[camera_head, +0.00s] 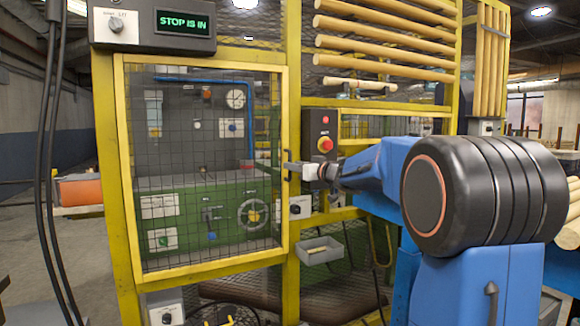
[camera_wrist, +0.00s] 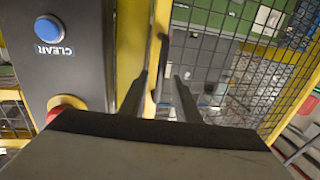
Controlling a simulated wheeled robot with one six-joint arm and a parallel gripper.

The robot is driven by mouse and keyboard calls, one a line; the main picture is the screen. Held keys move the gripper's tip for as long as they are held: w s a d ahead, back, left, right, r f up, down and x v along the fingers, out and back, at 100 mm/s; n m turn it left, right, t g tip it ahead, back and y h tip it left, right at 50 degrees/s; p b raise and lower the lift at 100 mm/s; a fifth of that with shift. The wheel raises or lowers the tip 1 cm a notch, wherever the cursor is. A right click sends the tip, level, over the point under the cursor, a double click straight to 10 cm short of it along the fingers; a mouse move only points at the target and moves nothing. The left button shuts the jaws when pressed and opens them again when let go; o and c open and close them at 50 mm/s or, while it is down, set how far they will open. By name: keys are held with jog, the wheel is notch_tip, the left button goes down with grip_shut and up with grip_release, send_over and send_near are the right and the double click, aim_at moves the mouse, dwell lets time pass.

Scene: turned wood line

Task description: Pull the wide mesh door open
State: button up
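The wide mesh door (camera_head: 200,262) has a yellow frame and black wire mesh and stands in the left half of the head view. It appears shut against the yellow post. Its mesh also shows in the wrist view (camera_wrist: 240,75). A dark upright handle (camera_wrist: 161,60) sits on the door's edge. My gripper (camera_head: 288,168) is at the door's right edge, at handle height. In the wrist view my gripper's fingers (camera_wrist: 162,82) are apart, with the handle between or just beyond their tips. I cannot tell whether either finger touches it.
A black control box (camera_head: 320,132) with a red button is right beside my gripper; its blue CLEAR button (camera_wrist: 48,28) shows in the wrist view. A display (camera_head: 184,23) reads "STOP IS IN". A grey bin (camera_head: 320,250) hangs below. Cables hang at the left.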

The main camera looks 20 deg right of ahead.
aim_at(290, 177)
jog(key=shift+x, duration=1.65)
grip_shut()
